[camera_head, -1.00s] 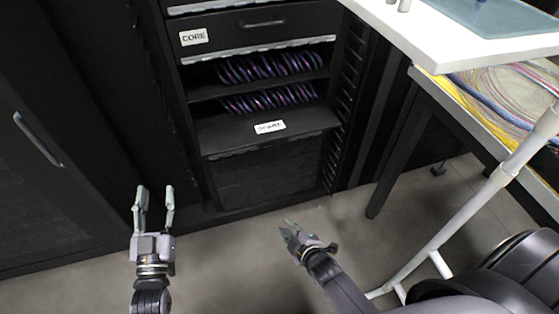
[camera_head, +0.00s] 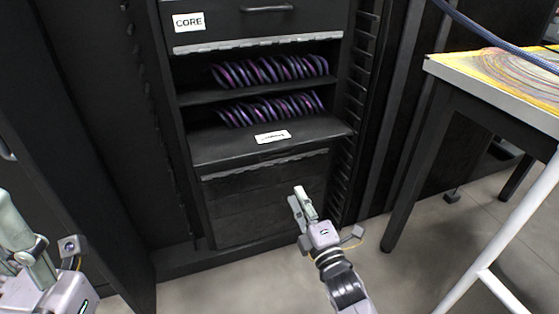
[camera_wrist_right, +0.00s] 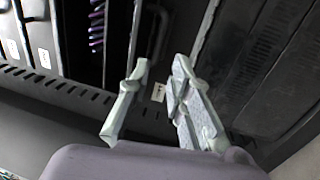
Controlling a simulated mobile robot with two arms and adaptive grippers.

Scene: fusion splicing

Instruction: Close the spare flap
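The spare flap (camera_head: 225,150) is folded down and sticks out from the black cabinet, open, below a shelf bay of purple coiled fibers. Its white label (camera_head: 272,137) lies on top, too foreshortened to read. My right gripper (camera_head: 302,198) is below the flap's front edge, toward its right end, and appears apart from it. In the right wrist view the gripper (camera_wrist_right: 160,64) has its two fingers apart, with a small white label (camera_wrist_right: 158,92) visible between them. My left gripper (camera_head: 25,240) is at the lower left, partly cut off, away from the flap.
The core drawer front (camera_head: 225,20) above is labelled CORE. Purple fiber coils (camera_head: 270,70) fill the bays. Floor (camera_head: 230,285) before the cabinet is clear.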

